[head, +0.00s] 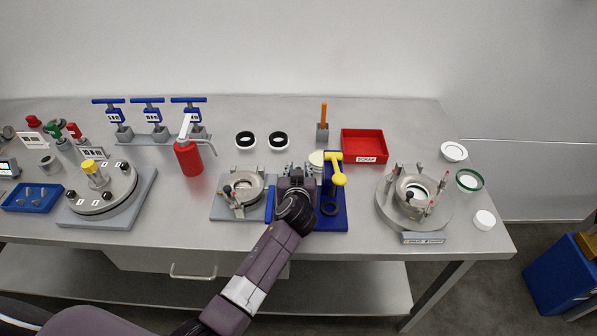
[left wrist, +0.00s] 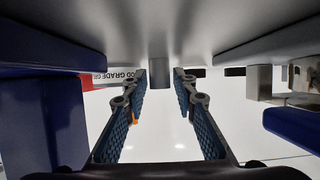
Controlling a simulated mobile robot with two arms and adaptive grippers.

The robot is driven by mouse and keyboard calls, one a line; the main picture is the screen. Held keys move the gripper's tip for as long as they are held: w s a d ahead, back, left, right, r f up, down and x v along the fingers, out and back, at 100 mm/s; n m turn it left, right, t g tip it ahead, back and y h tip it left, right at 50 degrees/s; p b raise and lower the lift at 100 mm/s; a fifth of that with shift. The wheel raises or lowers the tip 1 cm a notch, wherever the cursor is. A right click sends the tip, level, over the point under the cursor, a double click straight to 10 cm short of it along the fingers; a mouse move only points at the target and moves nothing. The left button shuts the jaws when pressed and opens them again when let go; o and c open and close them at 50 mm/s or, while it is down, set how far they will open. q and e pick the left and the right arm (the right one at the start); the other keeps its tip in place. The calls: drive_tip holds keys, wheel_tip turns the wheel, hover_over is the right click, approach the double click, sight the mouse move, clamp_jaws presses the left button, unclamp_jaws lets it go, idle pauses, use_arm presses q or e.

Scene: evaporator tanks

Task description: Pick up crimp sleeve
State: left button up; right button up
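I cannot tell for sure which thing is the crimp sleeve; no part carries that name legibly. Two black-and-white rings (head: 245,141) stand at the back middle of the bench. A pale round part (head: 317,157) sits just behind the blue press (head: 337,216) with the yellow handle. My left gripper (head: 297,170) is low at the left side of this press, its fingers pointing to the back. In the left wrist view my left gripper (left wrist: 160,105) is open, with its blue-padded fingers apart and nothing visibly held. My right gripper is not in view.
A fixture (head: 222,205) stands left of the gripper, and a round fixture (head: 384,210) at the right. A red scrap tray (head: 364,158) and an orange-handled tool (head: 323,120) stand behind. A red extinguisher-like bottle (head: 188,158) is at left. The bench's back centre is mostly clear.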

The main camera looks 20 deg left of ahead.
use_arm(q)
clamp_jaws()
